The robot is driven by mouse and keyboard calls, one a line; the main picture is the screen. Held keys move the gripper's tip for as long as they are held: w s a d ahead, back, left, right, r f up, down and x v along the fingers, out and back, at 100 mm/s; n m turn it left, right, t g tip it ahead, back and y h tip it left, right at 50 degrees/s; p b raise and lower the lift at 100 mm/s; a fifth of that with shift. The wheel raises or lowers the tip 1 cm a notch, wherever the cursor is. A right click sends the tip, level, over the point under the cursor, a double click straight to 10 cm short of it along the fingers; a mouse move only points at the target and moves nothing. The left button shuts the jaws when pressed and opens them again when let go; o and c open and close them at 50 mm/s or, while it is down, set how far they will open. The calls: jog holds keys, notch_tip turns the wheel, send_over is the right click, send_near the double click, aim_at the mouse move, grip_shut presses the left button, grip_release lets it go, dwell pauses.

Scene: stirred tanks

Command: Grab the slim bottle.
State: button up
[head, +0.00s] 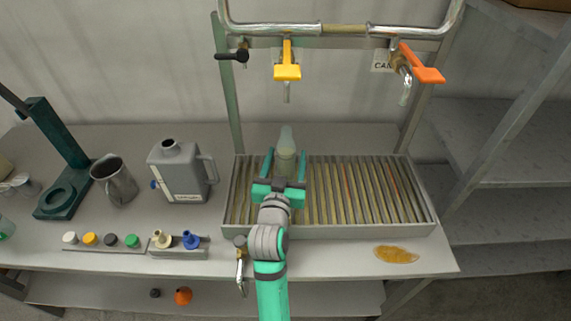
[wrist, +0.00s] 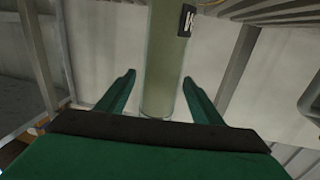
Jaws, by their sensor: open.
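The slim bottle (head: 286,142) is pale, greenish and translucent with a narrowing neck. It stands upright on the slatted drip tray, below the yellow-handled tap. My gripper (head: 285,155) is open, with its two green fingers on either side of the bottle's lower part in the head view. In the wrist view the bottle (wrist: 163,70) rises between and beyond the green fingers (wrist: 158,90), with a gap on each side. A small dark label shows at its upper right. The bottle's base is partly hidden behind my gripper in the head view.
The slatted tray (head: 330,231) has a raised rim. Above it hang a yellow-handled tap (head: 287,72), an orange-handled tap (head: 422,75) and a black-handled tap (head: 232,56). A grey jug (head: 183,178) stands left. An amber puddle (head: 397,254) lies at the front right.

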jog(key=shift+w+d, duration=0.15)
jog(key=shift+w, duration=0.6)
jog(key=shift+w+d, duration=0.15)
jog(key=shift+w, duration=0.6)
jog(key=shift+c, duration=0.3)
jog(key=c, duration=1.4)
jog(key=shift+r, duration=0.2)
